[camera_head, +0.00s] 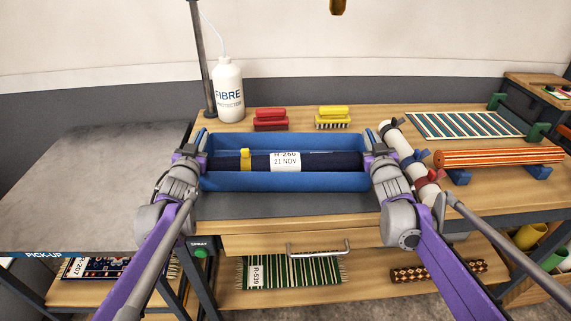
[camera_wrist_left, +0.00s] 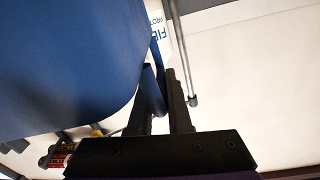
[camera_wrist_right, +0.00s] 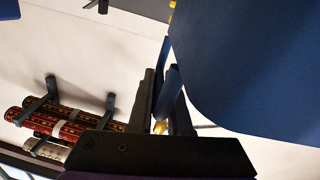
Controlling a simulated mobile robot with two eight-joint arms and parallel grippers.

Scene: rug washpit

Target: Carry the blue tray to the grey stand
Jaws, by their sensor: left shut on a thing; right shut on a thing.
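The blue tray (camera_head: 285,182) is in the middle of the head view, at the workbench. It holds a dark blue rolled rug (camera_head: 335,161) with a yellow band and a white tag. My left gripper (camera_head: 190,150) is shut on the tray's left end, and my right gripper (camera_head: 377,150) is shut on its right end. The tray's blue side fills much of the left wrist view (camera_wrist_left: 70,60) and right wrist view (camera_wrist_right: 240,60). The tray looks level; I cannot tell whether it touches the bench. The grey stand (camera_head: 85,185), marked PICK-UP, is at the left.
The stand's top is bare. A white fibre protector bottle (camera_head: 228,92), a red brush (camera_head: 270,119) and a yellow brush (camera_head: 332,117) stand behind the tray. A grey post (camera_head: 202,55) rises near the bottle. An orange striped roll (camera_head: 498,156) lies at the right.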

